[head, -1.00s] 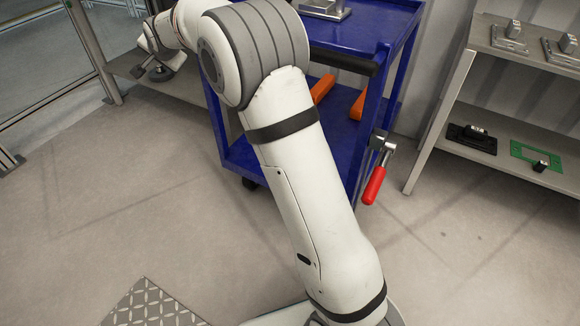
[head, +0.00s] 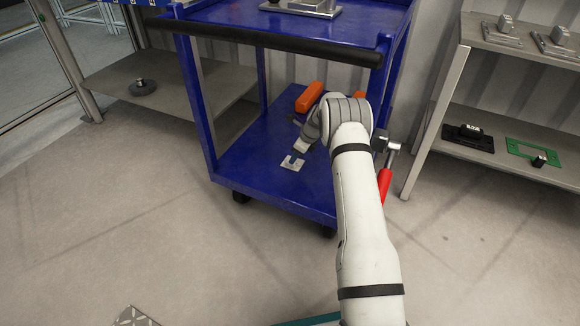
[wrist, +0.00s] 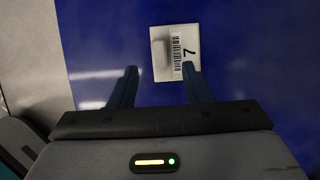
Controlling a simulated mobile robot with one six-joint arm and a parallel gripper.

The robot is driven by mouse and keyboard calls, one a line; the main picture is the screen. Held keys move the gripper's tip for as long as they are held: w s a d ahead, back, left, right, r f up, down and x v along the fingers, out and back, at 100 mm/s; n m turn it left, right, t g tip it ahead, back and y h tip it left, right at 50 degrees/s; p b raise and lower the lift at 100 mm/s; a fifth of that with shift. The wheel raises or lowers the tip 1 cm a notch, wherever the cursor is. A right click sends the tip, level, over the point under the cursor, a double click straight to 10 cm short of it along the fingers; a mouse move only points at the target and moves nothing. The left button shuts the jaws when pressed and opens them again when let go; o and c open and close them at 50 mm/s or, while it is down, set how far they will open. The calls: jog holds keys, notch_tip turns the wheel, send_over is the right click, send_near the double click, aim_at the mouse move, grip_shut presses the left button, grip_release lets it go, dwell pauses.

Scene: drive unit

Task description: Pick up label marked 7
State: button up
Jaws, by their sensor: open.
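The label marked 7 (wrist: 177,53) is a small white plate with a barcode, a black 7 and a raised tab on its left side. It lies on the blue lower shelf of the cart in the wrist view, and it also shows as a small white piece in the head view (head: 291,163). My gripper (wrist: 160,70) is open and empty, with one dark finger on each side of the label's near edge. I cannot tell the height of the fingertips above the shelf. In the head view my arm reaches into the cart and hides part of the shelf.
The blue cart (head: 262,188) has orange blocks (head: 309,97) at the back of its lower shelf and a dark front bar (head: 270,43) above. A red-handled clamp (head: 384,187) is beside my arm. Shelving with parts (head: 470,136) stands right; a low bench (head: 175,98) stands left.

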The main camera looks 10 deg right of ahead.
aim_at(298, 163)
jog(key=b+x, duration=0.3)
jog(key=x, duration=0.1)
jog(key=shift+f, duration=0.15)
jog(key=shift+w+a+f, duration=0.25)
jog(key=shift+f, duration=0.05)
jog(key=shift+r, duration=0.1)
grip_shut()
